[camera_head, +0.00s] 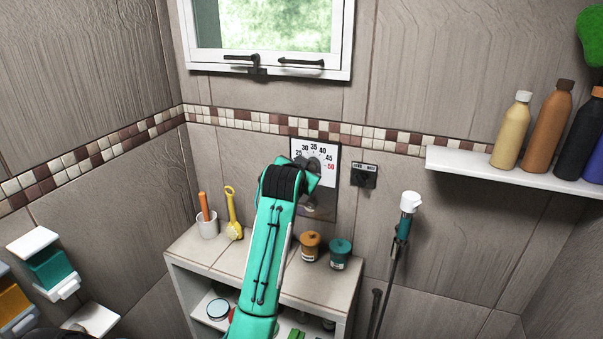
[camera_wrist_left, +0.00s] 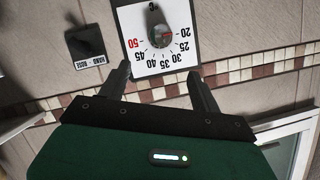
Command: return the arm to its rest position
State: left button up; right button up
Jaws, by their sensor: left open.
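My left arm (camera_head: 268,235), teal with a black wrist, reaches up from the bottom of the head view to the white dial plate (camera_head: 323,158) on the tiled wall. The wrist hides the gripper and part of the dial there. In the left wrist view, which is turned upside down, my left gripper (camera_wrist_left: 160,69) is open. Its two dark fingers stand apart with nothing between them. The dial plate (camera_wrist_left: 181,62) with its dark knob (camera_wrist_left: 159,36) lies beyond the fingertips. I cannot tell whether the fingers touch it. My right gripper is not in view.
A hand/hose switch (camera_head: 364,175) is right of the dial. A tiled shelf unit (camera_head: 190,244) with a cup, yellow scoop and jars stands beneath my arm. A shower handset (camera_head: 409,203) is to the right, below a bottle shelf (camera_head: 470,164). Bins (camera_head: 45,262) hang at left.

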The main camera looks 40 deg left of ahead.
pick_arm(q)
jog(key=shift+s+d+r, duration=0.15)
jog(key=shift+s+r, duration=0.05)
jog(key=shift+s, duration=0.2)
